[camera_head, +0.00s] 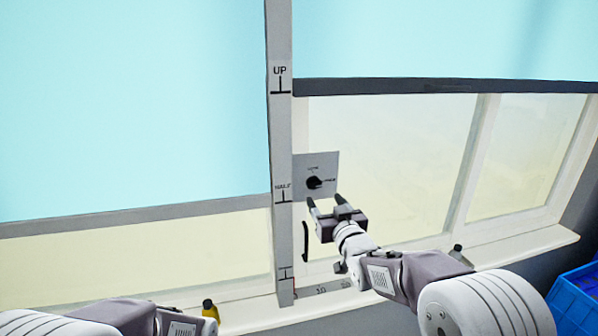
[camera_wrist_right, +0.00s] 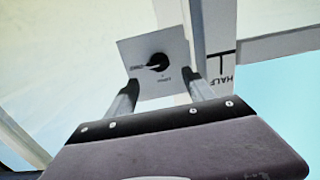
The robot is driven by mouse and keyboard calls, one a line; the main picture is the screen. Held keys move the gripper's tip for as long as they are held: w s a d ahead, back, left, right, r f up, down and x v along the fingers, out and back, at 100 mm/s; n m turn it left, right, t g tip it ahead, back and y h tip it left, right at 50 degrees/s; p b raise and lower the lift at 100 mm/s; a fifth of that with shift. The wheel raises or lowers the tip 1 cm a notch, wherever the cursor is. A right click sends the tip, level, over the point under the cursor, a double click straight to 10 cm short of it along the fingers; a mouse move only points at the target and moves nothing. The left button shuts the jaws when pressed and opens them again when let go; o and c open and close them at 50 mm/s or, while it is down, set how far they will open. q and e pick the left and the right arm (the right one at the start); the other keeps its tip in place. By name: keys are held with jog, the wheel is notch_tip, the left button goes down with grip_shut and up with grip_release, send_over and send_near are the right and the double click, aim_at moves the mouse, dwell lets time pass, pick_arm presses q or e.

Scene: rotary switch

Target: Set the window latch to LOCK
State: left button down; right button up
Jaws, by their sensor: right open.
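The latch is a round black knob (camera_head: 314,183) on a grey square plate (camera_head: 327,163) fixed to the window frame beside the post. In the right wrist view the knob (camera_wrist_right: 158,61) has a pale pointer turned left, toward a small label beside it; another small label sits below. The labels are too small to read surely. My right gripper (camera_head: 324,200) is open and empty, just below and in front of the knob. In the wrist view its fingertips (camera_wrist_right: 163,84) stand apart on either side of the plate's lower part.
A grey post (camera_head: 280,140) marked UP and HALF stands left of the plate. Blue blinds (camera_head: 130,100) hang on both sides.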

aim_at(315, 186)
jog(key=p+x, duration=0.4)
jog(key=x, duration=0.3)
jog(key=shift+w+r, duration=0.1)
jog(key=shift+w, duration=0.3)
jog(key=shift+a+r, duration=0.1)
jog(key=shift+w, duration=0.15)
jog(key=c, duration=1.3)
pick_arm(q)
jog(key=r, duration=0.4)
jog(key=shift+s+d+r, duration=0.1)
jog(key=shift+s+r, duration=0.1)
jog(key=shift+s, duration=0.05)
pick_arm(e)
grip_shut()
